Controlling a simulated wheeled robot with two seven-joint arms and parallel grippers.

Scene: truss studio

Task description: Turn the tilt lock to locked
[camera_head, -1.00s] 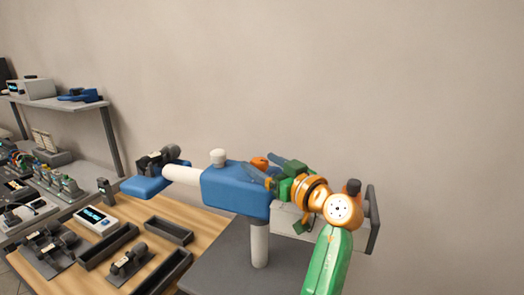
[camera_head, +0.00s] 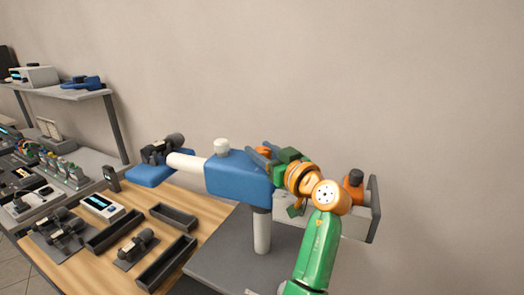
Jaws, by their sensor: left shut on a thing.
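A blue machine body (camera_head: 236,179) stands on a white post, with a white knob (camera_head: 221,147) on top and a white tube to the left. My left gripper (camera_head: 262,154), on the green and orange arm, reaches the body's right end. Its dark fingers are shut on a small orange part (camera_head: 264,150), which looks like the tilt lock. The fingers and wrist hide much of that part, so its lock position cannot be told. My right gripper is not in view.
A grey box (camera_head: 361,220) with an end plate lies behind my wrist. A wooden table (camera_head: 205,204) with dark trays (camera_head: 172,217) and small devices is at left. A shelf (camera_head: 68,92) stands further back. The wall above is bare.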

